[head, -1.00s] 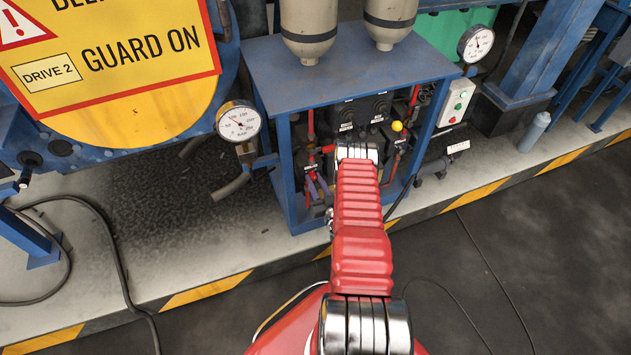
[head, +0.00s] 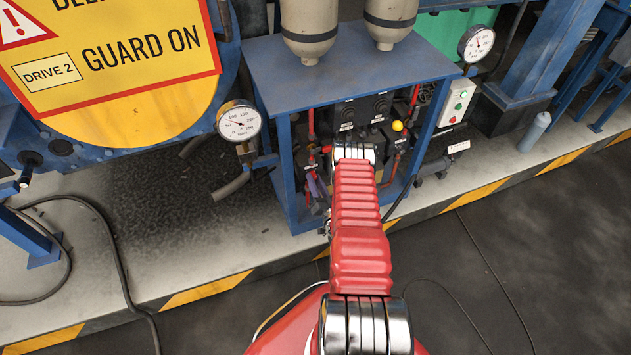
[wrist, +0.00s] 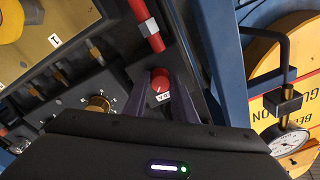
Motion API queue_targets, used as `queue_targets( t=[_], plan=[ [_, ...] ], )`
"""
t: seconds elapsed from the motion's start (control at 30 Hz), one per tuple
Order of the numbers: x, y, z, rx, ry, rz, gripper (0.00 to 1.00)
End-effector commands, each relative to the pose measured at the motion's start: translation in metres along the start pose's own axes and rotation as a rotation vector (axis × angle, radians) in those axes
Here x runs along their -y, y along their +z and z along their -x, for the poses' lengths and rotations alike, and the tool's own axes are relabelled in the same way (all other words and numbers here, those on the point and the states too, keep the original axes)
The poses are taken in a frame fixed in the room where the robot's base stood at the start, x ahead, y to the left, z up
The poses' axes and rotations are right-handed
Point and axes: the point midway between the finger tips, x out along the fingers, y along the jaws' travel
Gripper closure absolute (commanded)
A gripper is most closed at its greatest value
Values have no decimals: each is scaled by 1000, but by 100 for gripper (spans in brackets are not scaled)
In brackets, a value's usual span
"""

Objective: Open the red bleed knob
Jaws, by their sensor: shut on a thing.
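The red bleed knob (wrist: 160,80) shows in the wrist view on a dark panel, with a white pointer mark on its face and a small white label (wrist: 163,97) below it. My gripper (wrist: 161,84) has its two dark purple fingers on either side of the knob and is shut on it. The black gripper body fills the lower part of the wrist view. In the head view my red arm reaches into the blue-framed cabinet (head: 350,65). There the arm hides the knob, and only part of the purple fingers shows at the left of the arm.
A brass fitting (wrist: 98,103) and red pipe (wrist: 146,26) are close to my gripper. A blue post (wrist: 222,60) stands right of it. A pressure gauge (head: 238,121) is left of the cabinet, and a yellow ball (head: 397,126) is inside it. The floor in front is open.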

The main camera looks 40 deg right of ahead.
Motion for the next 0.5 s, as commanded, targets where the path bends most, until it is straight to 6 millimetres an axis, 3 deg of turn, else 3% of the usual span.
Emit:
queue_targets(
  t=[0.1,0.13,0.37,0.5],
  plan=[
    [-2,2,2,5,6,-2,98],
    [-2,2,3,5,6,-2,74],
    [-1,1,1,2,3,-1,58],
    [-1,1,1,1,2,0,57]
  ],
)
